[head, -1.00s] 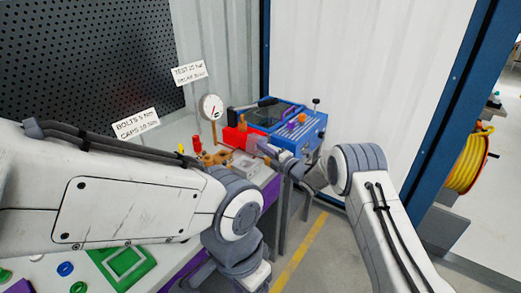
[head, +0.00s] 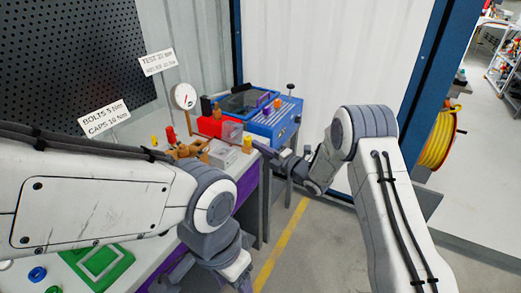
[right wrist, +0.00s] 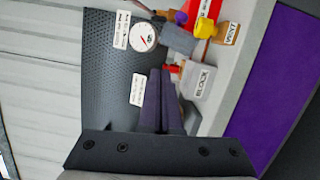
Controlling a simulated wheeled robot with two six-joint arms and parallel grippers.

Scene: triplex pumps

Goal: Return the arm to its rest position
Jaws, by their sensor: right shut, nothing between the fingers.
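My right arm reaches in from the right of the head view, bent at a grey-banded joint. Its gripper (head: 263,149) is in the air by the right end of the bench, just right of a small yellow-topped part (head: 247,144). In the right wrist view its two dark fingers (right wrist: 161,75) lie together with nothing between them. My left arm crosses the left of the head view and folds down at its elbow; its gripper's fingers cannot be made out.
White signs stand behind. A yellow hose reel (head: 436,140) is at right. The floor with a yellow line is clear.

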